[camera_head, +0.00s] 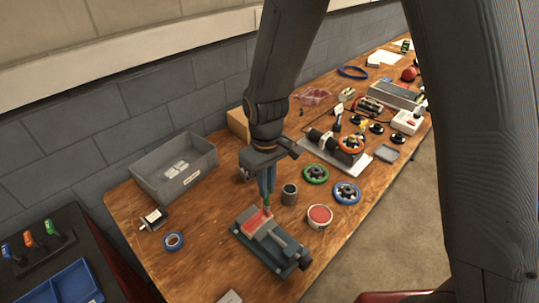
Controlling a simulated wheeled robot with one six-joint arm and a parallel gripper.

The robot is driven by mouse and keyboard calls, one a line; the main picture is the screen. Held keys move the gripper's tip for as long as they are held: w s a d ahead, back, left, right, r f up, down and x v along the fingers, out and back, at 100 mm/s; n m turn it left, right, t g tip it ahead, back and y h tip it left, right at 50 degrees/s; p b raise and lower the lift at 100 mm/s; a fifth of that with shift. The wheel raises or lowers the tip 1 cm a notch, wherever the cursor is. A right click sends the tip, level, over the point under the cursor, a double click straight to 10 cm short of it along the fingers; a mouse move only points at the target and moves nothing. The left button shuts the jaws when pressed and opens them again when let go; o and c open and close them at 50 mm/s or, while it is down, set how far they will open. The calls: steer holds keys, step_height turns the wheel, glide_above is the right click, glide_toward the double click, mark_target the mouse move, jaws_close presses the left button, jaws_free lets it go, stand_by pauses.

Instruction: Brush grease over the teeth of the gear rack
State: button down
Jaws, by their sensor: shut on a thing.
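My gripper (267,194) points down over the wooden bench and is shut on a slim thing, likely the brush, mostly hidden between the fingers. Its lower end is at or just above a dark grey fixture (285,256), too small to tell whether it touches. A grey block, which seems to be the gear rack (277,240), lies on the fixture. A red patch (256,219) shows at its upper left end, just below the gripper; I cannot tell whether it is grease. A round white tub with red contents (319,215) stands to the right.
A dark grey cup (289,194) stands close right of my gripper. Green (316,174) and blue (347,193) handwheels lie beyond it. Bare wood (207,229) lies between tape and fixture.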

step_height(320, 180, up, 7)
steer(key=w+d+p, duration=0.1)
steer(key=p, duration=0.5)
steer(key=shift+w+d+r, duration=0.2)
steer(key=shift+w+d, duration=0.1)
steer(key=shift+w, duration=0.05)
stand_by(0.6)
